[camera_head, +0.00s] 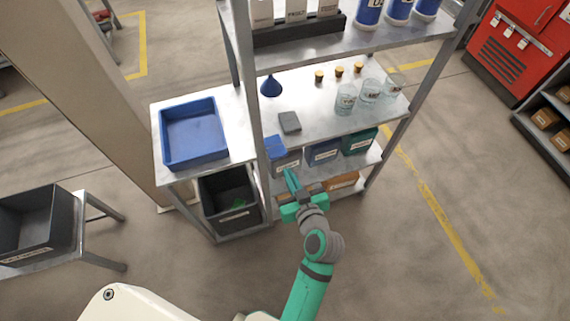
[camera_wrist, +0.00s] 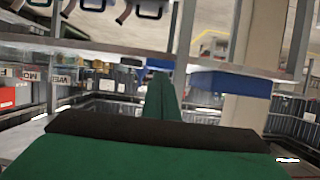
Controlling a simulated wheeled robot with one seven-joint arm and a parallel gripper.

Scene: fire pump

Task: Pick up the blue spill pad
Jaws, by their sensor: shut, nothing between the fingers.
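A flat blue piece (camera_head: 275,147), which looks like the blue spill pad, sits at the front left of the rack's middle shelf, above a row of bins. My gripper (camera_head: 290,177) is in front of the rack, just below and in front of this piece in the picture, apart from it as far as I can tell. In the wrist view its green fingers (camera_wrist: 163,97) are together with nothing between them. A small blue patch (camera_wrist: 158,65) shows behind the fingertips; I cannot tell whether it is the pad.
The metal rack shelf (camera_head: 315,100) holds a grey block (camera_head: 290,121), a blue funnel (camera_head: 270,86), and glass beakers (camera_head: 346,98). A blue tray (camera_head: 193,133) stands on the side table at left. A black bin (camera_head: 230,194) is below it.

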